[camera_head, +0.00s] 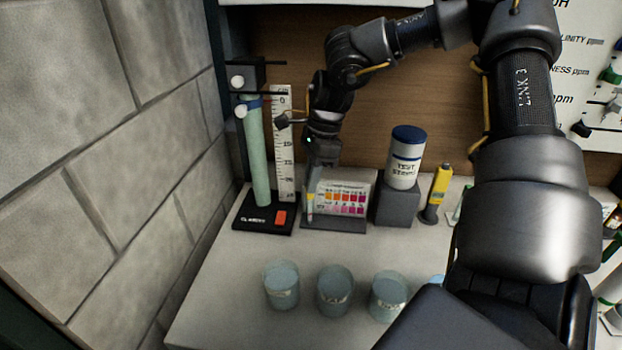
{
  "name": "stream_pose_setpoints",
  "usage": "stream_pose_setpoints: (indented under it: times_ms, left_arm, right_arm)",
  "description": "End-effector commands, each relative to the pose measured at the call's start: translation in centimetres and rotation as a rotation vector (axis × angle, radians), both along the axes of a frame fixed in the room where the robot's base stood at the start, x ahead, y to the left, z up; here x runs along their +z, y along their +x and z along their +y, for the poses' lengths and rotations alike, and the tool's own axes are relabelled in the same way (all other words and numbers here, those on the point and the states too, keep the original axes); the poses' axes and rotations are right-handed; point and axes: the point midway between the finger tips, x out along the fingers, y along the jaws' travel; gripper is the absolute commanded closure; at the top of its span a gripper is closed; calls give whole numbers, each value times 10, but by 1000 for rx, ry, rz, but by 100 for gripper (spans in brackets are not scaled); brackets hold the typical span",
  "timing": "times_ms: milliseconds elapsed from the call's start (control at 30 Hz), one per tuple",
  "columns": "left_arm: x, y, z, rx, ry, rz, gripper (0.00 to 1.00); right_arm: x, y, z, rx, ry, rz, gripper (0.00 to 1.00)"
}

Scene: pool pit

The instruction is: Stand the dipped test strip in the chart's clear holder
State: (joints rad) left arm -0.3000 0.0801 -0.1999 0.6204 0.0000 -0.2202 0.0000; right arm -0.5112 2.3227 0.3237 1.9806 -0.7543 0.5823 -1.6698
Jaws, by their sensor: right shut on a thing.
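My right gripper (314,182) comes down from above at the left end of the colour chart (343,196). It is shut on the test strip (311,203), a thin upright strip with a yellow patch. The strip's lower end is close to the chart's dark base (335,225). The clear holder cannot be made out apart from the strip and gripper, so I cannot tell whether the strip is inside it. My left gripper is not in view.
A clarity tube (257,155) with a ruler (284,150) stands just left. The test strip bottle (404,160) sits on a grey block (398,205) at right, beside a yellow tool (437,190). Three beakers (281,287) (334,292) (389,297) stand in front.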

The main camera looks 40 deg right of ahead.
Motion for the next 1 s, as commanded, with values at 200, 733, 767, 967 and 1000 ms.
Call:
stream_pose_setpoints:
  times_ms: [200, 733, 767, 967, 1000]
  left_arm:
    - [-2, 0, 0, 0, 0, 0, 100]
    - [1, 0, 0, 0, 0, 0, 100]
    - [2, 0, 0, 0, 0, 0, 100]
    - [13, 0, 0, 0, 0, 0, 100]
    - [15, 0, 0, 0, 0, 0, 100]
  right_arm:
    - [-1, 0, 0, 0, 0, 0, 79]
    - [3, 0, 0, 0, -1, -2, 63]
    - [5, 1, 0, -1, -1, -3, 63]
    - [21, 1, 0, -1, 0, -3, 63]
    - [25, 0, 0, -1, 0, -2, 63]
